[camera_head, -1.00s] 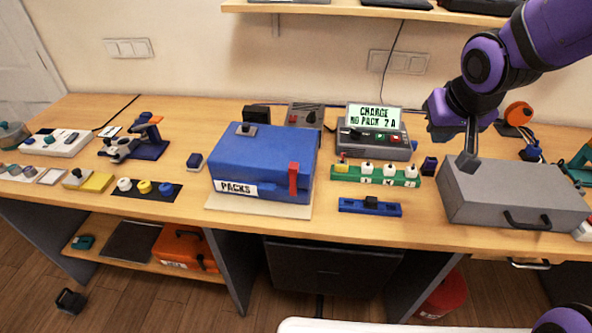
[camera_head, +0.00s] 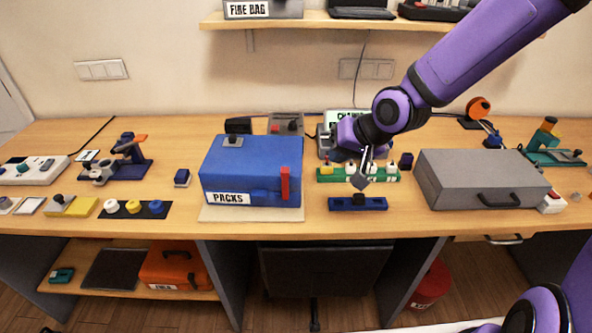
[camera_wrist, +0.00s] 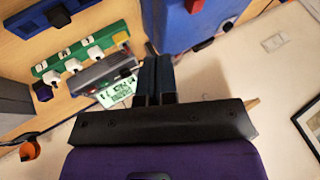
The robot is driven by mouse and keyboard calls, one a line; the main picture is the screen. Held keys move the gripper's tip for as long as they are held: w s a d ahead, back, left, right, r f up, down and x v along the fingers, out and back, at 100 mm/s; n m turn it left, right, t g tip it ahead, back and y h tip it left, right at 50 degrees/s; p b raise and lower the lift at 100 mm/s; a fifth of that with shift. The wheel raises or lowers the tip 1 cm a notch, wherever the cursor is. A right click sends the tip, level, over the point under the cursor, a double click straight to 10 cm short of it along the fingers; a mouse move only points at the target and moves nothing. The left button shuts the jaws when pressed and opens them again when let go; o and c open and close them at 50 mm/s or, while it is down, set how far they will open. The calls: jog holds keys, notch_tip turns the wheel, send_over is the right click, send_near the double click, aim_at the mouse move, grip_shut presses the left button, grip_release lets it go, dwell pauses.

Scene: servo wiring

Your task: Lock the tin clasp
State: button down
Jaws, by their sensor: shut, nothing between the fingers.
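The blue tin (camera_head: 250,165) labelled PACKS stands on a pale board on the bench in the head view, its lid down. Its red clasp (camera_head: 285,184) is upright on the front face, near the right edge. Part of the tin (camera_wrist: 185,20) and the red clasp (camera_wrist: 194,5) show at the top of the wrist view. My gripper (camera_head: 360,180) is shut and empty, to the right of the tin, above the green strip with white knobs. It is apart from the clasp. In the wrist view the shut fingers (camera_wrist: 155,75) point up the picture.
A blue rail (camera_head: 358,203) lies in front of the green strip (camera_head: 330,174). A grey case (camera_head: 460,165) stands to the right. A charger with a screen (camera_head: 343,116) is behind my gripper. The bench front edge in front of the tin is clear.

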aim_at(286, 170)
dwell(0.3)
jog(key=x, duration=0.3)
jog(key=a+x, duration=0.1)
jog(key=x, duration=0.7)
jog(key=shift+s+a+r, duration=0.15)
jog(key=shift+a+r, duration=0.1)
jog(key=shift+r, duration=0.1)
jog(key=shift+a, duration=1)
jog(key=shift+w+a, duration=0.1)
jog(key=shift+a, duration=0.55)
jog(key=shift+w+a, duration=0.15)
jog(key=shift+a, duration=0.55)
